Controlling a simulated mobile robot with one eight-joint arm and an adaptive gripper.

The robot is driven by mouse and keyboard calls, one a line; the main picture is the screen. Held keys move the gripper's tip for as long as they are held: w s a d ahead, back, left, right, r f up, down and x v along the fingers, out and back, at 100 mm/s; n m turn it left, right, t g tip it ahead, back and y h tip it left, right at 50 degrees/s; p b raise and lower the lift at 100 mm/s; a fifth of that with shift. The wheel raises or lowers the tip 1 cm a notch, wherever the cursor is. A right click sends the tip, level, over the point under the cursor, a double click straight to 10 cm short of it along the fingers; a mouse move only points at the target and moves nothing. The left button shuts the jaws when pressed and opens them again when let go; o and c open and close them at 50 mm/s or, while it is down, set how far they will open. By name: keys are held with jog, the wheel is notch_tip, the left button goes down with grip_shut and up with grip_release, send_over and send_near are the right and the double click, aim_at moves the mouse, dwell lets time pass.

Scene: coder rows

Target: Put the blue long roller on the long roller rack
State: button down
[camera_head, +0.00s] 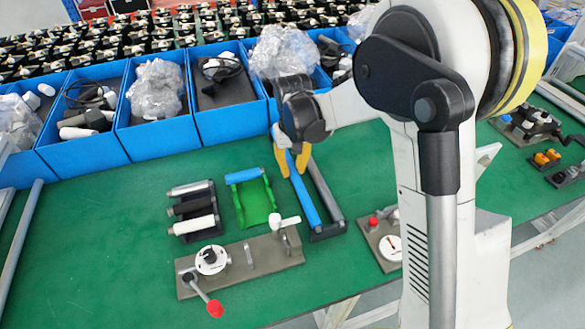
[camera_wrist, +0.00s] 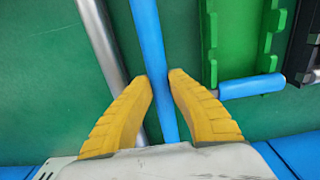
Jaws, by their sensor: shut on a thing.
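The blue long roller (camera_head: 307,203) lies lengthwise in the head view, beside a grey long roller (camera_head: 327,190). The long roller rack shows as a dark end piece (camera_head: 329,233) at the near ends of both. The blue roller's near end is over or at this piece; I cannot tell whether it is seated. My gripper (camera_head: 292,172) points down with its yellow fingers shut on the blue roller towards its far end. In the wrist view, the blue roller (camera_wrist: 149,35) runs between the fingertips (camera_wrist: 161,75), and the grey roller (camera_wrist: 101,40) is to its left, apart from it.
A green rack (camera_head: 257,203) with a short blue roller (camera_head: 245,176) stands left of the long rollers. A dark rack of short rollers (camera_head: 192,207) is farther left. A grey fixture (camera_head: 240,264) with a red knob lies in front. Blue bins (camera_head: 160,139) line the back.

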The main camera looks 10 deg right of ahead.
jog(key=shift+f, duration=0.3)
jog(key=shift+f+b, duration=0.15)
jog(key=shift+b, duration=0.15)
jog(key=c, duration=1.3)
grip_release()
notch_tip(320, 180, up, 12)
